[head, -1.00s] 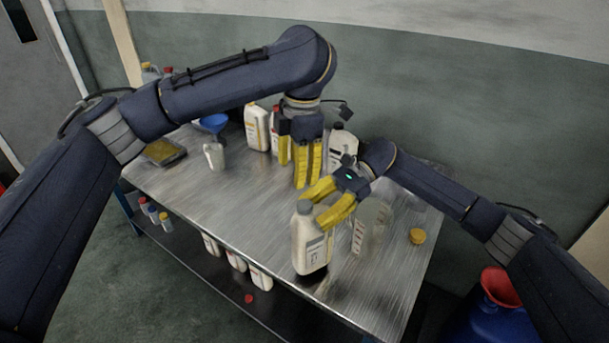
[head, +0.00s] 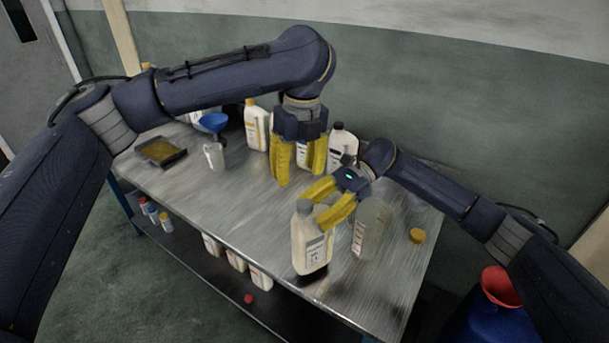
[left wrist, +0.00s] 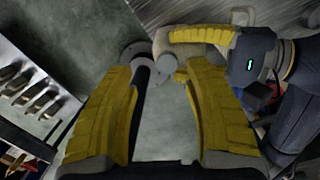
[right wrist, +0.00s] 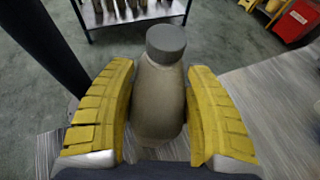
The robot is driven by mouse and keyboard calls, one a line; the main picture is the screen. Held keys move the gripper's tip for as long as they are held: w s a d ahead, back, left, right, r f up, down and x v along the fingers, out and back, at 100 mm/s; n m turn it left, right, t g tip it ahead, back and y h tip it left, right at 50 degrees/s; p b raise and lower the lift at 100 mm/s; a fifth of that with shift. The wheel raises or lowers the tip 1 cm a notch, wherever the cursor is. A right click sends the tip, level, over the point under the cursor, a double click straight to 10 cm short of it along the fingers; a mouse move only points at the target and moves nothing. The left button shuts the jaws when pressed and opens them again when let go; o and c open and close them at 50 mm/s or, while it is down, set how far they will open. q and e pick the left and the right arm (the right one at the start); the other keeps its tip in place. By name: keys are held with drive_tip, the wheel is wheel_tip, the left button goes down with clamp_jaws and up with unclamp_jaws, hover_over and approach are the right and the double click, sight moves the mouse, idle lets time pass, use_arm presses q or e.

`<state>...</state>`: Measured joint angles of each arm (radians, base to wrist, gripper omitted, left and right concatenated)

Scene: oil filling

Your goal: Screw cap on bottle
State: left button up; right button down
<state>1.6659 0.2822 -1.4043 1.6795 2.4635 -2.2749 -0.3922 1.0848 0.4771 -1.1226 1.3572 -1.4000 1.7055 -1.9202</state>
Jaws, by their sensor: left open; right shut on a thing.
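A cream bottle (head: 309,250) with a grey cap (head: 304,207) stands upright near the table's front edge. My right gripper (head: 316,209) is shut around its upper body. In the right wrist view the bottle (right wrist: 158,100) is between both fingers and the grey cap (right wrist: 166,40) sits on its neck. My left gripper (head: 300,180) is open and empty, pointing down, behind and above the bottle. In the left wrist view the cap (left wrist: 167,63) shows between the left fingertips, farther off and not touched. How tightly the cap sits cannot be told.
A clear measuring jug (head: 368,232) stands just right of the bottle, and a yellow lid (head: 417,236) lies near the right edge. Other bottles (head: 256,127) stand along the back. A blue funnel (head: 213,122) and a tray (head: 160,152) are at left.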

sight(304, 203)
use_arm(q)
drive_tip(key=n, duration=0.6)
drive_tip(key=shift+s+d+f, duration=0.1)
drive_tip(key=shift+f, duration=0.1)
drive_tip(key=n, duration=0.6)
drive_tip(key=shift+s+d+f, duration=0.15)
drive_tip(key=shift+d+f, duration=0.05)
drive_tip(key=n, duration=0.6)
drive_tip(key=shift+s+d+g+h, duration=0.15)
drive_tip(key=shift+d+g+h, duration=0.1)
drive_tip(key=shift+g+h, duration=0.05)
drive_tip(key=n, duration=0.5)
drive_tip(key=shift+s+d, duration=0.1)
drive_tip(key=shift+d, duration=0.05)
drive_tip(key=shift+f, duration=0.1)
drive_tip(key=shift+f, duration=3.95)
drive_tip(key=shift+c, duration=0.2)
